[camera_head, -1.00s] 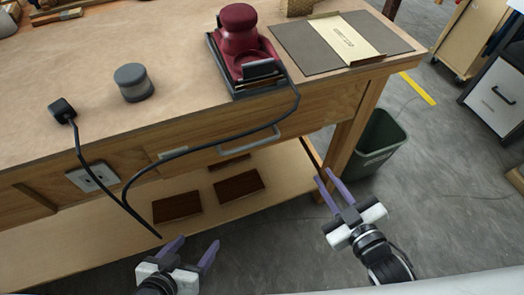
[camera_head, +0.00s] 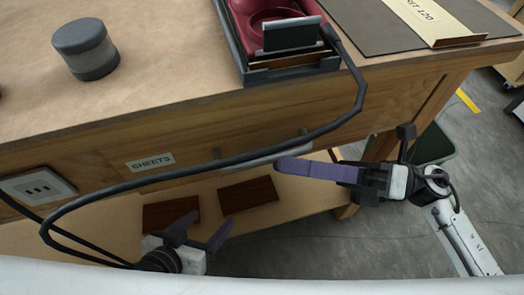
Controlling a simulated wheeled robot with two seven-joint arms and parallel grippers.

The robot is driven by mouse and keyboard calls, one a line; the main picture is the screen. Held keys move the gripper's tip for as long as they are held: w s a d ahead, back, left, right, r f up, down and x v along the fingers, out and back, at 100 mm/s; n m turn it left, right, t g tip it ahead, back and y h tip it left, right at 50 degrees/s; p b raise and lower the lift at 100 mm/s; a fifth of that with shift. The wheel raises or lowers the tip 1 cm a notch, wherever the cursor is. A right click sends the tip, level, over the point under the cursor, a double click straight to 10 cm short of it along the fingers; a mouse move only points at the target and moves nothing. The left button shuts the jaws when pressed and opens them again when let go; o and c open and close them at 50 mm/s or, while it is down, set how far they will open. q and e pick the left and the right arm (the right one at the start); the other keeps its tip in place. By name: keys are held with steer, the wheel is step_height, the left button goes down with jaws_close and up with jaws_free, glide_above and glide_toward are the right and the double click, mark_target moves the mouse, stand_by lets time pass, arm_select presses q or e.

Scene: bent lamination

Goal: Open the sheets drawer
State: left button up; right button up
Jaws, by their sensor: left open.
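The sheets drawer (camera_head: 215,137) is a wooden front under the bench top, with a white "SHEETS" label (camera_head: 150,162). It looks closed. Its grey bar handle (camera_head: 250,160) runs below the black cable, which partly hides it. My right gripper (camera_head: 285,166) reaches in from the right, with its purple fingers pointing left at the handle's right part. The fingers overlap in this view, so I cannot tell their gap or whether they touch the handle. My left gripper (camera_head: 205,226) is open and empty, low in front of the lower shelf, apart from the drawer.
A black cable (camera_head: 210,167) loops across the drawer front from the red sander (camera_head: 270,10). A grey cylinder (camera_head: 85,48) stands on the bench top. Dark wood blocks (camera_head: 248,194) lie on the lower shelf. A bin (camera_head: 433,146) stands behind my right gripper.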

mark_target(262, 158)
steer(key=shift+x, duration=2.75)
jaws_close()
